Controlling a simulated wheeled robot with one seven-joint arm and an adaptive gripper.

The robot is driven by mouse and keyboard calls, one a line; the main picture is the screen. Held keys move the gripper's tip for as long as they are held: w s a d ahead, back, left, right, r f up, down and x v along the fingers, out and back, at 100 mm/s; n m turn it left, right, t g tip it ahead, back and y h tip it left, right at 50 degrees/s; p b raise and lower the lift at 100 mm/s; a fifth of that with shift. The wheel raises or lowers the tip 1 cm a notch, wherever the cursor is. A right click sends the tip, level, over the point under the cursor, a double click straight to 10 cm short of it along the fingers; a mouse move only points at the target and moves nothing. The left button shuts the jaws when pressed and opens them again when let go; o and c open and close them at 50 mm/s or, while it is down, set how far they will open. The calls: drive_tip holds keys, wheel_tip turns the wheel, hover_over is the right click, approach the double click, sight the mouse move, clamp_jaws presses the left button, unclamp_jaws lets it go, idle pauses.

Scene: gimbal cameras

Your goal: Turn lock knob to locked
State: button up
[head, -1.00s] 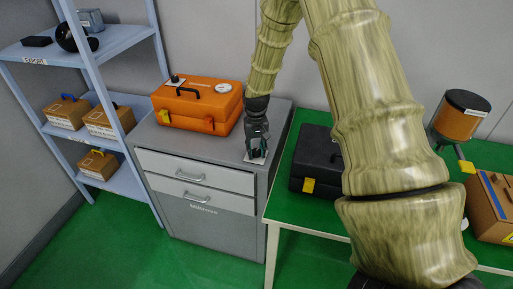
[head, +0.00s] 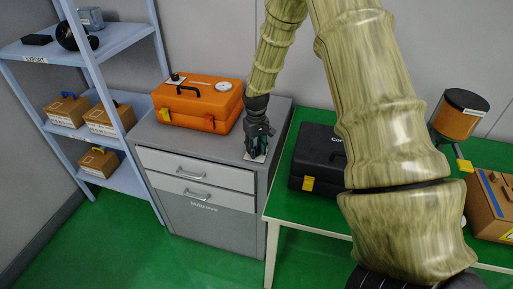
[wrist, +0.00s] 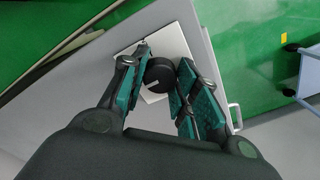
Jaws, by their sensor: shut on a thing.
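The lock knob (wrist: 159,73) is a round black knob with a pale mark on its face. It sits on a light plate (wrist: 176,40) on top of the grey cabinet (head: 207,225). My gripper (wrist: 160,80) points down at it in the wrist view, with its teal-padded fingers on either side, shut on the knob. In the head view my gripper (head: 257,145) is at the cabinet's right front corner and hides the knob. Part of the plate (head: 254,157) shows below the fingers there.
An orange case (head: 198,104) stands on the cabinet to the left of my gripper. A black case (head: 316,158) lies on the green table (head: 285,197) to the right. A blue-grey shelf (head: 128,42) with boxes is at the left.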

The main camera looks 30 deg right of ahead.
sight(256, 148)
drive_tip(key=shift+w, duration=0.1)
drive_tip(key=o, duration=1)
drive_tip(key=shift+o, duration=0.2)
wheel_tip(256, 148, up, 12)
idle(0.3)
